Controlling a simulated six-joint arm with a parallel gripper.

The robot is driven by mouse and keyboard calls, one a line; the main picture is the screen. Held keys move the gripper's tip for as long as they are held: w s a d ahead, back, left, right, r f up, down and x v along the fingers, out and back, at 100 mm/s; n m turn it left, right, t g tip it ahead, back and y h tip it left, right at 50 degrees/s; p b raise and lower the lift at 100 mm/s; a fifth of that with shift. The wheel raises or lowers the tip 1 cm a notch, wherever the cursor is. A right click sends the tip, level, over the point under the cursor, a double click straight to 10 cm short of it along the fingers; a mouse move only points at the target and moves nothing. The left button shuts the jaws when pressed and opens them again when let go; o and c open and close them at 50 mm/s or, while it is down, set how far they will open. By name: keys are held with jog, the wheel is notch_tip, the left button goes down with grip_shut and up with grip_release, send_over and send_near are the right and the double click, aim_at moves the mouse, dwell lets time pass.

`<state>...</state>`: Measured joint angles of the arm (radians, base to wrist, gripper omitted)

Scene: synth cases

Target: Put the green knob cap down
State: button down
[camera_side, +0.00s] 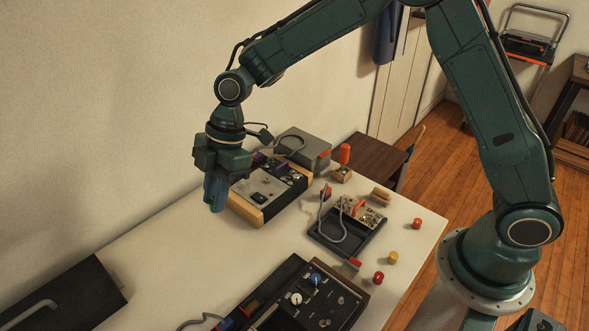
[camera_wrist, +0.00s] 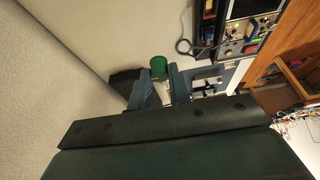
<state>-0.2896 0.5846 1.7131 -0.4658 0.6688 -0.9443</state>
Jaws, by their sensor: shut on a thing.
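The green knob cap (camera_wrist: 158,67) shows between the two fingertips in the wrist view. My gripper (camera_side: 216,192) is shut on it. In the side view my gripper points down near the wall, in front of the left end of a device with wooden end cheeks (camera_side: 264,191).
A dark tray (camera_side: 328,243) with a grey cable stands right of centre. Red (camera_side: 378,278) and yellow (camera_side: 391,257) caps lie near the table's right edge. A black panel device (camera_side: 300,300) is at the front, a dark case (camera_side: 65,295) at left.

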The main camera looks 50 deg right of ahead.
jog(key=s+d, duration=0.4)
jog(key=d, duration=0.9)
jog(key=r, duration=0.2)
send_over(337, 239)
jog(key=w, duration=0.1)
jog(key=shift+s+d+f, duration=0.25)
jog(key=shift+s+d, duration=0.3)
jog(key=shift+d, duration=0.2)
notch_tip(337, 239, down, 16)
jog(key=shift+f, duration=0.1)
jog(key=shift+f, duration=0.1)
jog(key=shift+f, duration=1.8)
jog(key=shift+f, duration=0.6)
